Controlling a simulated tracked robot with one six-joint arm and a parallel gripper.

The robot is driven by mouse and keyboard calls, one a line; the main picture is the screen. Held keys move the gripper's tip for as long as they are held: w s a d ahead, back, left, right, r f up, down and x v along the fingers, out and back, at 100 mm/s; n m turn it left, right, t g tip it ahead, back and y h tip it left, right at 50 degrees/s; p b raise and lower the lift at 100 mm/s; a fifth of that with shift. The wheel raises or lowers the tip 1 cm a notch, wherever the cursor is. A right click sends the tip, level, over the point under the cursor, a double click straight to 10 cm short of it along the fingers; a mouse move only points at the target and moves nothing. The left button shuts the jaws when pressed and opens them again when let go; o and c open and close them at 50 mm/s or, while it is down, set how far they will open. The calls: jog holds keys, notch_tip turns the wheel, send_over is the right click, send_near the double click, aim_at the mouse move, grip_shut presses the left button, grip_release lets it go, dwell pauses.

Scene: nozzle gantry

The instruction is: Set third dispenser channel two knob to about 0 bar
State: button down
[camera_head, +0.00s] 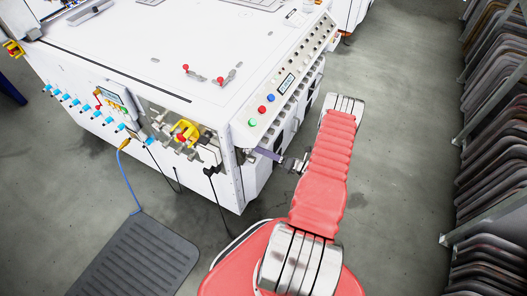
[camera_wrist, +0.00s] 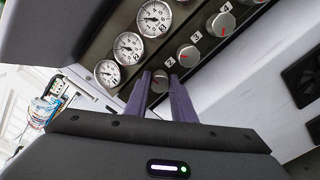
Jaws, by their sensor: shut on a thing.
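In the wrist view, the two purple fingers of my gripper (camera_wrist: 160,88) are shut around a round grey knob (camera_wrist: 158,81) with a red pointer mark. It is the lowest knob visible in a slanted row on a dark panel (camera_wrist: 170,42). I cannot tell its channel number for sure. White dial gauges stand beside the row, the closest one (camera_wrist: 107,72) to the upper left of the gripped knob. In the head view my gripper (camera_head: 262,153) reaches the white machine's side; the knob itself is hidden there.
Two more knobs, one (camera_wrist: 188,55) and another (camera_wrist: 220,23), sit close to the fingers, up and right. The white machine (camera_head: 170,50) has coloured buttons (camera_head: 262,109) above my gripper. A rack of dark panels (camera_head: 495,150) lines the right; the floor between is clear.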

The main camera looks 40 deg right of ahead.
jog(key=shift+d+f+n, duration=0.1)
jog(key=shift+d+n, duration=0.05)
jog(key=shift+n, duration=12.55)
jog(key=shift+a, duration=0.25)
jog(key=c, duration=1.5)
grip_release()
jog(key=shift+s+d, duration=0.1)
